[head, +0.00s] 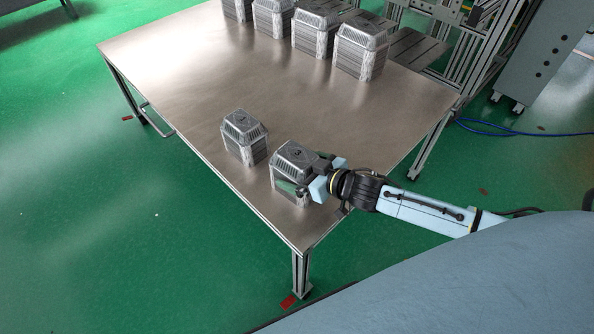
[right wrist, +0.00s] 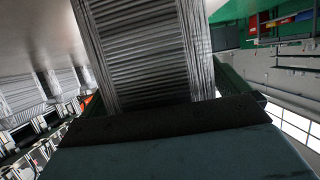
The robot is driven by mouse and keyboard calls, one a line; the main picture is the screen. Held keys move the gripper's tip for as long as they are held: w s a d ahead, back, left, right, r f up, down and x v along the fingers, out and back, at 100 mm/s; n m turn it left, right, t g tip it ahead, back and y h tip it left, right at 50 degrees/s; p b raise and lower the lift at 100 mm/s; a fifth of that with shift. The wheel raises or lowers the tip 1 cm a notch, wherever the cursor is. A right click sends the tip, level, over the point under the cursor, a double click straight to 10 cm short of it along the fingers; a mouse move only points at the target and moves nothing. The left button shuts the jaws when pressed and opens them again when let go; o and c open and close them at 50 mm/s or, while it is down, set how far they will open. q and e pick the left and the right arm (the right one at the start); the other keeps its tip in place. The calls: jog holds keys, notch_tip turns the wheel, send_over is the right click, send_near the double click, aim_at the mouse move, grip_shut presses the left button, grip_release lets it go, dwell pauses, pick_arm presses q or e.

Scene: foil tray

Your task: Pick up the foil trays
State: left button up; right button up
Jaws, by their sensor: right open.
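Two stacks of foil trays stand near the front edge of the metal table (head: 190,75). The right stack (head: 296,155) is upright, and my right gripper (head: 292,172) is at it, with its fingers on either side of the stack. The jaws are open. In the right wrist view the ribbed side of this stack (right wrist: 145,50) fills the middle, between the fingers. Whether the fingers touch it, I cannot tell. The left stack (head: 244,137) stands upright a short gap away. My left gripper is not in view.
A row of several taller foil tray stacks (head: 361,50) stands along the table's far side. The table's middle and left are bare. A metal frame rack (head: 470,45) and a grey cabinet (head: 535,50) stand beyond the table's right side. The floor is green.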

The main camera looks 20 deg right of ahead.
jog(key=shift+w, duration=0.1)
jog(key=c, duration=1)
jog(key=shift+r, duration=0.1)
